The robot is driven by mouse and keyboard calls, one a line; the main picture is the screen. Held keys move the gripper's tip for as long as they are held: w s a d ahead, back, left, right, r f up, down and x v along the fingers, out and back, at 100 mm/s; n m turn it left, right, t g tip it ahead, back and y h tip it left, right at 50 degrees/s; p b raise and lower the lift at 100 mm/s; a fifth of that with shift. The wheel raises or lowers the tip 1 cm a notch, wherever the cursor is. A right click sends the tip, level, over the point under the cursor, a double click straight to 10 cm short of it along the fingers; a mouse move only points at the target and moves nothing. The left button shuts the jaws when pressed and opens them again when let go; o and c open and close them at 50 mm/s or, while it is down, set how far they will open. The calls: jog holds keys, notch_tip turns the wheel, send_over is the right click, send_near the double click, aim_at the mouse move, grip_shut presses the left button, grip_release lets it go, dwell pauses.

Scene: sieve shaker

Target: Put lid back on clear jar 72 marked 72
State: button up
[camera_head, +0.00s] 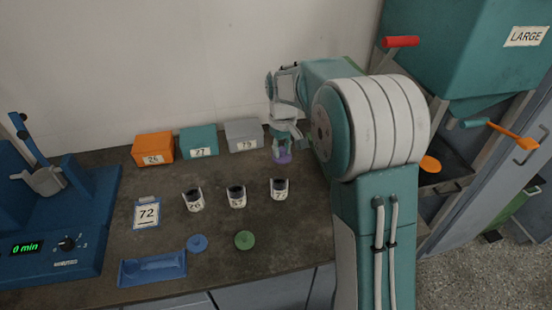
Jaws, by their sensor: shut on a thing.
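My gripper (285,146) is shut on a purple lid (282,157) and holds it above the far part of the bench. Three clear jars with dark contents stand open in a row on the bench. The right jar (280,189) has a label that starts with 7 and looks like 72, though it is small. It stands nearer the camera than the held lid, just below it in the picture, with a gap between. The middle jar (237,196) looks marked 27 and the left jar (193,200) 26.
A blue lid (197,243) and a green lid (244,240) lie in front of the jars. A card marked 72 (147,213), a blue tray (152,269) and a blue shaker (60,235) are left. Orange (153,148), teal (199,141) and grey (244,135) boxes line the wall.

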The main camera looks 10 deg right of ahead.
jog(key=shift+a+f, duration=0.55)
jog(key=shift+f, duration=0.3)
jog(key=shift+d+f, duration=0.2)
jog(key=shift+f, duration=1.25)
jog(key=shift+a+f, duration=0.1)
jog(key=shift+f, duration=0.75)
jog(key=shift+f, duration=0.1)
jog(key=o, duration=0.9)
jog(key=o, duration=0.4)
